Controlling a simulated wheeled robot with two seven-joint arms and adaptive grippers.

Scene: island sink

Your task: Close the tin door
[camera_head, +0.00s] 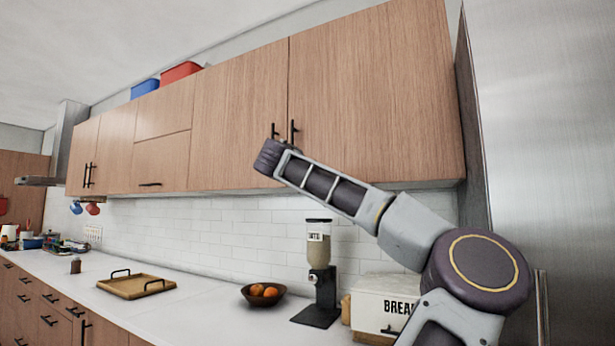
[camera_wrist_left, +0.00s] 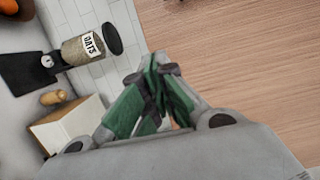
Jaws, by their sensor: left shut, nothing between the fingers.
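The white tin (camera_head: 372,300) stands on the counter at the lower right in the head view, with black letters "BREA" showing. My arm hides its right part. A dark handle shows low on its front; I cannot tell how far its door is open. A pale box with a brown side, probably the tin (camera_wrist_left: 80,118), shows at the lower left in the left wrist view. My left gripper (camera_wrist_left: 160,68) is shut and empty, with green fingers in front of the wooden cabinet face, apart from the tin. My right gripper's fingers are not in view.
An oats dispenser (camera_head: 319,265) and a bowl of oranges (camera_head: 263,294) stand left of the tin. A wooden tray (camera_head: 136,286) lies farther left. Wooden wall cabinets (camera_head: 370,95) hang above; a steel fridge (camera_head: 550,130) stands at right. One of my arms crosses the right side.

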